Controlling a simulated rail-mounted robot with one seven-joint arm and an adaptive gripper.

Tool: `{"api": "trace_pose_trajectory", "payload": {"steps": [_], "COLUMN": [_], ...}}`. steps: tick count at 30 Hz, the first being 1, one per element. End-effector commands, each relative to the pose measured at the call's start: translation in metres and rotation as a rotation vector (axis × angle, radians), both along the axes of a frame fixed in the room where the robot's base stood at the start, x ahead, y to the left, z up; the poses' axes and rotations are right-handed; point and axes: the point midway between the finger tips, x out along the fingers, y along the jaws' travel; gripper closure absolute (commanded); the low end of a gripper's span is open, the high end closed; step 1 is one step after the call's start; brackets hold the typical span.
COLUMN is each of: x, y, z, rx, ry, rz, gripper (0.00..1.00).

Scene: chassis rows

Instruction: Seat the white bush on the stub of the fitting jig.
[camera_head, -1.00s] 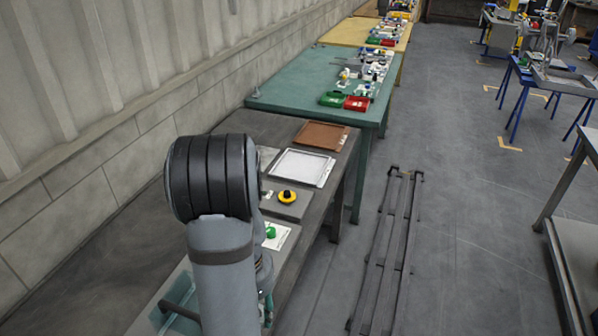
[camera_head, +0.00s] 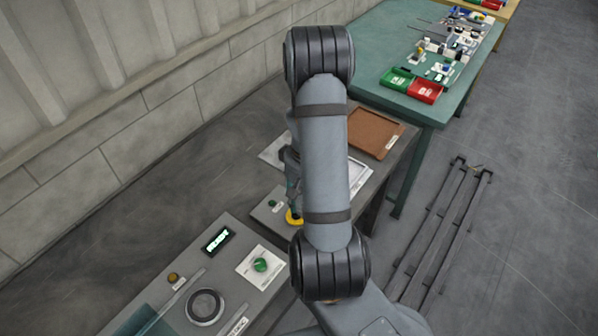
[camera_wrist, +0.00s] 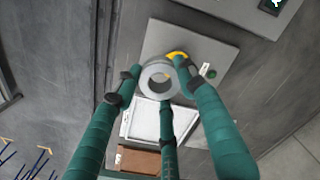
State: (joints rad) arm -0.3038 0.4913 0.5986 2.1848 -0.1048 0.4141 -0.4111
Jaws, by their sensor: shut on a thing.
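My gripper (camera_wrist: 158,84) has green fingers, closed around the white bush (camera_wrist: 145,82), a pale ring with an open hole. The wrist view looks down past it at a grey plate (camera_wrist: 160,45). A yellow round piece (camera_wrist: 176,55) on that plate is partly hidden behind the bush and a finger. In the head view my gripper (camera_head: 292,188) is partly behind my arm, close above the yellow piece (camera_head: 293,217). I cannot tell the gap. The bush is not clear there. I cannot make out the stub; the grey plate (camera_head: 262,221) may be the fitting jig.
A green button (camera_head: 272,204) sits on the plate. Nearer are a panel with a lit display (camera_head: 217,240), a dark ring (camera_head: 205,307) and a green knob (camera_head: 261,265). A white tray (camera_wrist: 143,122) and brown tray (camera_head: 374,132) lie beyond. A wall (camera_head: 130,130) runs along the left.

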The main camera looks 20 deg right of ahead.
Motion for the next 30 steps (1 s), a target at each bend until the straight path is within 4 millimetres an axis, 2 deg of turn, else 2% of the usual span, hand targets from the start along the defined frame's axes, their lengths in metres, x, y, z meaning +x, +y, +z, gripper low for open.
{"api": "trace_pose_trajectory", "payload": {"steps": [1, 6, 14, 20, 30], "x": [0.010, 0.033, 0.044, 0.045, 0.045], "y": [0.000, 0.004, 0.009, 0.010, 0.010], "z": [0.012, 0.014, 0.010, -0.002, -0.042], "rx": [0.001, 0.000, 0.000, 0.000, 0.000], "ry": [0.003, 0.002, 0.000, -0.001, 0.000], "rz": [0.017, 0.058, 0.086, 0.089, 0.088], "gripper": [1.00, 1.00, 1.00, 1.00, 1.00]}}
